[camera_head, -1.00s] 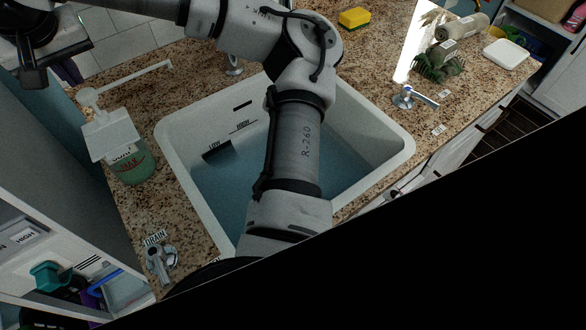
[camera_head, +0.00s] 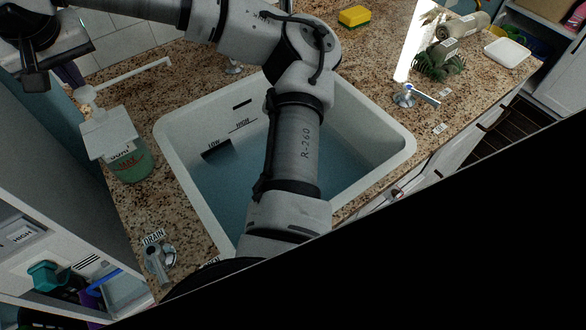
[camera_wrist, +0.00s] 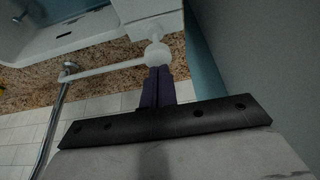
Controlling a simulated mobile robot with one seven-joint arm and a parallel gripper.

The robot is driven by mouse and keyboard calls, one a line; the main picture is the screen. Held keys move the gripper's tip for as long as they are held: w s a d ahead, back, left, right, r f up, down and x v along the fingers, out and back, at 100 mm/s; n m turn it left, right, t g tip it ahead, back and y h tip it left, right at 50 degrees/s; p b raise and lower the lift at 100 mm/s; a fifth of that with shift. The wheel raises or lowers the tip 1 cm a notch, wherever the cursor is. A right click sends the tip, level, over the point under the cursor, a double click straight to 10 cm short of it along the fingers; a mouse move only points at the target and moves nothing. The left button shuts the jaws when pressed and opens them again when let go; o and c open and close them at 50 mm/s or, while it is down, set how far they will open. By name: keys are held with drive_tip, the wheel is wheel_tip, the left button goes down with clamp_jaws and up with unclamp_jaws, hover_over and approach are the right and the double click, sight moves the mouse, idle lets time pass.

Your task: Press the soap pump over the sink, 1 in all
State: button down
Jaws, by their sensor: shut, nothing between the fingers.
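The soap pump stands on the counter left of the sink, a green bottle (camera_head: 130,165) with a white top and a white pump head (camera_head: 85,95). Its long white spout (camera_head: 135,77) points up and right in the head view, toward the back of the sink. My gripper (camera_wrist: 160,72) is shut and empty, its purple fingers together. In the wrist view the fingertips are right at the round white pump head (camera_wrist: 157,54); I cannot tell whether they touch. In the head view the purple fingers show only slightly behind the pump head.
The white sink (camera_head: 395,150) holds bluish water, and my arm crosses above it. A drain lever (camera_head: 155,262) is at the front left and a tap handle (camera_head: 415,95) at the right. A yellow sponge (camera_head: 354,16) and a plant (camera_head: 438,62) stand on the granite counter behind.

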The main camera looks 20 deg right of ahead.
drive_tip(key=shift+f+b, duration=0.55)
drive_tip(key=shift+f, duration=0.4)
drive_tip(key=shift+r+p, duration=1.2)
drive_tip(key=shift+r, duration=0.25)
drive_tip(key=shift+r, duration=0.1)
wheel_tip(320, 180, up, 4)
drive_tip(key=p, duration=0.3)
drive_tip(key=shift+p, duration=0.3)
drive_tip(key=shift+r, duration=0.9)
